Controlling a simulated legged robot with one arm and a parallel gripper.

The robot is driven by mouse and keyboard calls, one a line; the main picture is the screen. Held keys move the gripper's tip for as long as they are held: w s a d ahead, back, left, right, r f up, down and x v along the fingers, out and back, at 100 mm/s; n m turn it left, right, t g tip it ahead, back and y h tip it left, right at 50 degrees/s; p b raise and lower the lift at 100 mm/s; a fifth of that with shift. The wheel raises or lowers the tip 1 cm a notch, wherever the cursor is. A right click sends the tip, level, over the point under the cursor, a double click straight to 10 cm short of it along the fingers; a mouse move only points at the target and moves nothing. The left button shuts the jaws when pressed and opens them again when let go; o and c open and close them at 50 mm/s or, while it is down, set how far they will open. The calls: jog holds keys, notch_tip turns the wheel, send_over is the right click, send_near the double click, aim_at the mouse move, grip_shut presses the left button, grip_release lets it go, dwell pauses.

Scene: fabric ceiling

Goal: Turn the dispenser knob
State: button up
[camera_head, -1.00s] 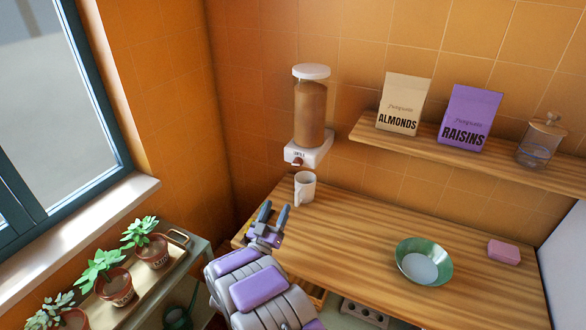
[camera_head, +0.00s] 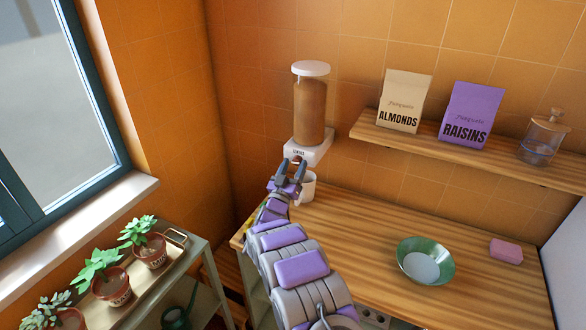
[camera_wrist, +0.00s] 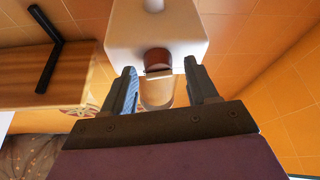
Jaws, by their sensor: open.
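The dispenser (camera_head: 310,115) is a tall brown-filled container with a white lid and a white base (camera_head: 318,151), mounted on the tiled wall in the head view. My gripper (camera_head: 292,165) is open just below the front of this base, its fingers pointing up at it. In the wrist view, the brown knob (camera_wrist: 158,58) on the white base lies between the open fingers of my gripper (camera_wrist: 159,67), with a gap showing on both sides. In the head view, the fingers largely hide the knob.
A white mug (camera_head: 309,187) stands on the wooden counter (camera_head: 350,230), partly behind my gripper. A green bowl (camera_head: 425,249) and pink block (camera_head: 505,250) are further right. A shelf (camera_head: 480,160) holds bags and a jar. Potted plants (camera_head: 111,287) are at left.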

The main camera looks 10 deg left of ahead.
jog(key=shift+c, duration=0.2)
jog(key=c, duration=1)
jog(key=shift+w+a+m+g+h+b, duration=0.15)
jog(key=shift+m+h, duration=0.4)
jog(key=shift+m, duration=0.65)
jog(key=shift+s+d+m+g+h+b, duration=0.1)
jog(key=shift+m+g+h+b, duration=0.3)
jog(key=shift+m, duration=0.8)
jog(key=shift+w+a+m+g+h+b, duration=0.1)
jog(key=shift+m+h, duration=0.55)
jog(key=shift+m, duration=0.55)
jog(key=o, duration=1)
jog(key=shift+a, duration=0.1)
jog(key=shift+o, duration=0.2)
jog(key=p+v, duration=0.2)
jog(key=v, duration=1.5)
jog(key=shift+a, duration=0.2)
